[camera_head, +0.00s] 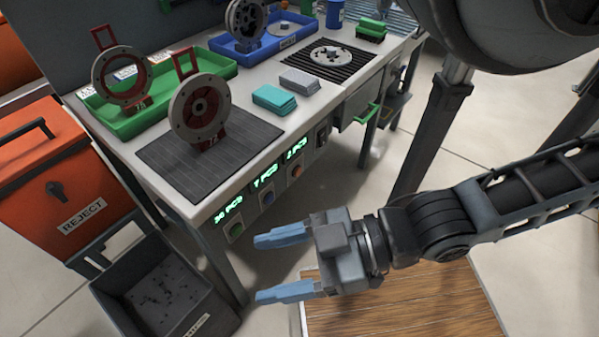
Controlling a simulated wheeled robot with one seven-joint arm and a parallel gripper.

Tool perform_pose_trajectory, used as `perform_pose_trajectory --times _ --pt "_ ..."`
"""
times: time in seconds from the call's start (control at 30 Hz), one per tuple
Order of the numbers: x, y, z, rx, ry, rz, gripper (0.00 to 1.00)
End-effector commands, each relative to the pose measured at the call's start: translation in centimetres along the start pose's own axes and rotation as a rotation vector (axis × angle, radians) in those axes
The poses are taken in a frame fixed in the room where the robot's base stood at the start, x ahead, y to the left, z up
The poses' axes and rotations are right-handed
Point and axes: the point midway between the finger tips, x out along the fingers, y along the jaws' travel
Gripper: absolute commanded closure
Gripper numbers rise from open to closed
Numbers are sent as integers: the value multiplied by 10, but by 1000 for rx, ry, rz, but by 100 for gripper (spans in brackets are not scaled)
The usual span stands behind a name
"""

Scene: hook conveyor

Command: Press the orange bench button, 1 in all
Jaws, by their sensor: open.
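The orange bench button (297,171) sits on the front face of the workbench (262,138), under a lit green display. It is the rightmost of three round buttons; a blue button (267,200) and a green button (236,230) are to its left. My gripper (263,268) is open and empty, with its two blue fingers pointing left. It is in front of the bench, below the button row in the picture and apart from the buttons. The orange button is in full view.
A dark open bin (205,318) and an orange REJECT box (60,180) stand at the bench's left. Wheel-like parts, including one on a dark mat (235,130), and a green tray (130,125) are on the bench top. A wooden board (400,305) lies below my arm.

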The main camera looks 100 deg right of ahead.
Motion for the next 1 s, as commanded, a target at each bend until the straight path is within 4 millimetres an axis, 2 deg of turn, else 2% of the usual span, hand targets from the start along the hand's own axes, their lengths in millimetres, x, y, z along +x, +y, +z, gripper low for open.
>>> perform_pose_trajectory --times 0.07,0.67,1.0 --pt "0 0 0 0 0 0 41" --pt "0 0 0 0 0 0 99" --pt "0 0 0 0 0 0 100"
